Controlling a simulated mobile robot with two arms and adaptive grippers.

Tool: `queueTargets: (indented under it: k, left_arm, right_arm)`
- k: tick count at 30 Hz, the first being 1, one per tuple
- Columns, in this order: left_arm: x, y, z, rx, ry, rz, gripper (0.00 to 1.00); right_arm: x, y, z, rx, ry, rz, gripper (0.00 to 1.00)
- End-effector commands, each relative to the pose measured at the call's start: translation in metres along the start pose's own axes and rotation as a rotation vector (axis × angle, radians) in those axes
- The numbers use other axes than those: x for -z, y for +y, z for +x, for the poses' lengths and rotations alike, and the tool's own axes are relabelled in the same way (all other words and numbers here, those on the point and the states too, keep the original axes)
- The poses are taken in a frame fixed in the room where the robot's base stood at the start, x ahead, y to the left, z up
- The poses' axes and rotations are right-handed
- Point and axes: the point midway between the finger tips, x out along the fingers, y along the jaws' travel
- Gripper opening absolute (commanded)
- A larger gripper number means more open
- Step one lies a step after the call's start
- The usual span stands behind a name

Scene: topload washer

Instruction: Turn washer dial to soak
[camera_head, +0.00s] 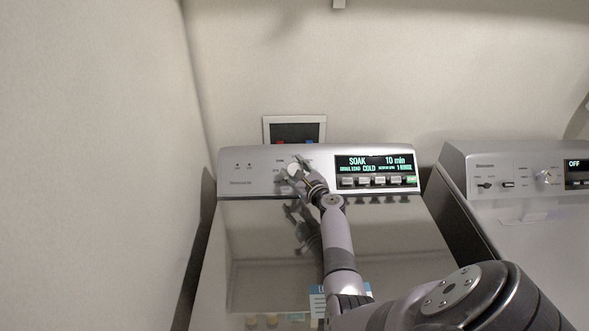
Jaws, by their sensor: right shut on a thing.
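The washer (245,215) stands in the middle with its glossy lid closed. Its white dial (293,169) is on the silver control panel (245,165), left of the display. The display (374,164) is lit and reads SOAK, 10 min and COLD. My right gripper (297,172) is at the dial and shut on it, with its fingers covering part of the dial and the labels around it. My left gripper is not in view.
A second appliance (510,190) with its own knobs and a display reading OFF stands to the right. A wall box (294,129) is behind the washer. A bare wall (90,150) runs close along the left.

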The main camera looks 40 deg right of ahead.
Motion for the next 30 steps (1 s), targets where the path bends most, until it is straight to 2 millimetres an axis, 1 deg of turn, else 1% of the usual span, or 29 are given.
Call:
queueTargets:
  k: [12,13,22,30]
  left_arm:
    - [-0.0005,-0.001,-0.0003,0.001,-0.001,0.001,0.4]
    - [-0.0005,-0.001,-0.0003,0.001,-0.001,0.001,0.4]
    - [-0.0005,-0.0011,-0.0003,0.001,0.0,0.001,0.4]
    - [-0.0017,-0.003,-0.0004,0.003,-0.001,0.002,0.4]
  right_arm:
    - [-0.0018,-0.0007,0.0004,-0.004,-0.003,-0.005,0.15]
    - [-0.0019,-0.0007,0.0004,-0.004,-0.003,-0.005,0.45]
    - [-0.0009,-0.0004,0.0002,-0.004,-0.002,-0.004,0.64]
    - [-0.0004,-0.0002,0.0,-0.005,-0.001,-0.004,0.64]
